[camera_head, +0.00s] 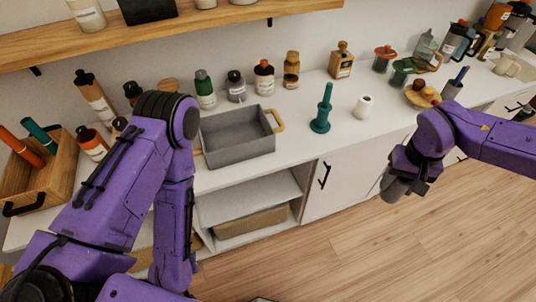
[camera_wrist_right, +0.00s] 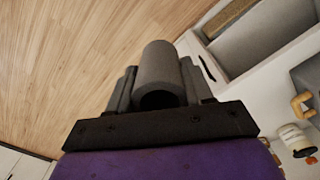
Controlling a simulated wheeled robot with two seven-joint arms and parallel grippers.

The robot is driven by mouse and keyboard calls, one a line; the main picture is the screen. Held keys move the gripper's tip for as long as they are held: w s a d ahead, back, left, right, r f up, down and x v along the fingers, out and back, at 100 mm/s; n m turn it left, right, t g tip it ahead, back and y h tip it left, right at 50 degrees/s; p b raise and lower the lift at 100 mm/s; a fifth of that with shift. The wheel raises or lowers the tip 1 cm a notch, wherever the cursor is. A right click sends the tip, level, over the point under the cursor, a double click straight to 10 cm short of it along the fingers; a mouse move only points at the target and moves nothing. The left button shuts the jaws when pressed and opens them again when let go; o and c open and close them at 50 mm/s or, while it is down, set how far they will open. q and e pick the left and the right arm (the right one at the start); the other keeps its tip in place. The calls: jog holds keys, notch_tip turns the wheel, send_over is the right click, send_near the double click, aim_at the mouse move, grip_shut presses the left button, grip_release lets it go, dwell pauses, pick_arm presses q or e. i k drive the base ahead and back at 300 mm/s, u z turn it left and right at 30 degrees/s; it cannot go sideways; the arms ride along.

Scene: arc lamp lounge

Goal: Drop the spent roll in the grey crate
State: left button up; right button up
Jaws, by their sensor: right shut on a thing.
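The spent roll (camera_head: 395,189) is a grey hollow tube. My right gripper (camera_head: 405,178) is shut on it and holds it in the air over the floor, in front of the counter. In the right wrist view the roll (camera_wrist_right: 160,66) sits between the two fingers, its dark open end facing the camera. The grey crate (camera_head: 237,151) stands on the counter, left of the right gripper, with a wooden handle at its right end. Its visible inside looks empty. My left arm is in front of the counter at left; its gripper is not in view.
A teal holder (camera_head: 321,111) and a white roll (camera_head: 363,106) stand on the counter between crate and right arm. Several bottles (camera_head: 236,87) line the wall behind. A wooden caddy (camera_head: 38,180) is at far left. An open shelf (camera_head: 248,196) lies below the crate.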

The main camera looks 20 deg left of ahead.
aim_at(235, 135)
jog(key=u, duration=1.15)
jog(key=i, duration=0.8)
jog(key=z, duration=0.05)
